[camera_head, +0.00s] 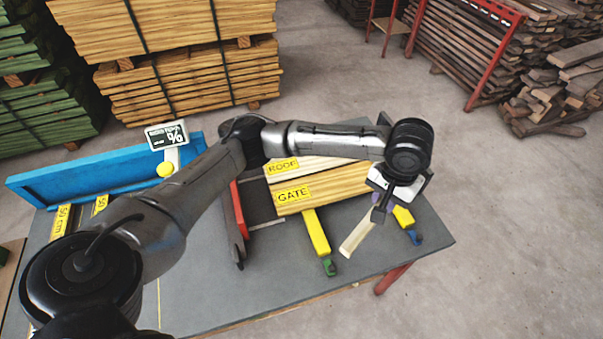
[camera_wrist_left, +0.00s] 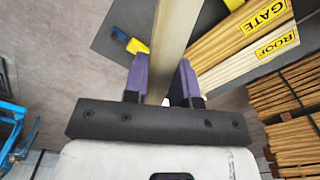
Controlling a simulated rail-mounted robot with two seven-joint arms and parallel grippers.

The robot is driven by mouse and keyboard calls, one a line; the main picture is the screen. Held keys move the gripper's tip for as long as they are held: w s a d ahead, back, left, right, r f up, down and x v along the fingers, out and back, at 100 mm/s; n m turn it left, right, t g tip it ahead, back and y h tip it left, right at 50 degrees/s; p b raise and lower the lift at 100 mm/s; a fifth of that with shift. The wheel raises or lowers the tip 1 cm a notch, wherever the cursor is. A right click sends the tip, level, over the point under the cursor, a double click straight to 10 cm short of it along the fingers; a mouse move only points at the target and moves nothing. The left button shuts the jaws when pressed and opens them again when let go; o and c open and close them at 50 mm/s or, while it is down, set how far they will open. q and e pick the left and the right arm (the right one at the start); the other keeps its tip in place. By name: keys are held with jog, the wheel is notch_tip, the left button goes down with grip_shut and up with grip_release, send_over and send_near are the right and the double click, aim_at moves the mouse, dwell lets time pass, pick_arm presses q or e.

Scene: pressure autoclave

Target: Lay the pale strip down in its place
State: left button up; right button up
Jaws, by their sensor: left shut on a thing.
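The pale strip (camera_head: 357,237) is in the jaws of my left gripper (camera_head: 381,203), above the right part of the grey table. It slants down and to the left from the jaws in the head view. In the left wrist view the strip (camera_wrist_left: 175,42) runs between the purple fingers of the gripper (camera_wrist_left: 163,82), which are shut on it. Its far end leaves the top of that view. Whether its lower end touches the table I cannot tell. My right gripper is not in view.
Boards marked GATE (camera_head: 340,187) and ROOF (camera_head: 318,164) lie on the table (camera_head: 285,285). A yellow bar with a green end (camera_head: 316,232) and one with a blue end (camera_head: 403,216) stick out near the strip. A red-and-dark tool (camera_head: 236,215) and blue fence (camera_head: 90,178) are left.

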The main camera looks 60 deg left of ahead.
pick_arm(q)
jog(key=a+f+n+p, duration=0.1)
jog(key=a+f+n, duration=0.45)
jog(key=a, duration=0.25)
jog(key=n+b, duration=0.1)
jog(key=n, duration=0.5)
send_over(297, 173)
jog(key=s+d, duration=0.1)
jog(key=d, duration=0.1)
notch_tip(297, 173, down, 15)
jog(key=shift+r, duration=0.15)
jog(key=shift+s+a+f+b, duration=0.1)
jog(key=shift+f+b, duration=0.3)
jog(key=shift+f, duration=1.65)
jog(key=shift+f, duration=0.15)
jog(key=o, duration=0.5)
jog(key=shift+f, duration=0.1)
jog(key=shift+c, duration=0.2)
jog(key=o, duration=0.5)
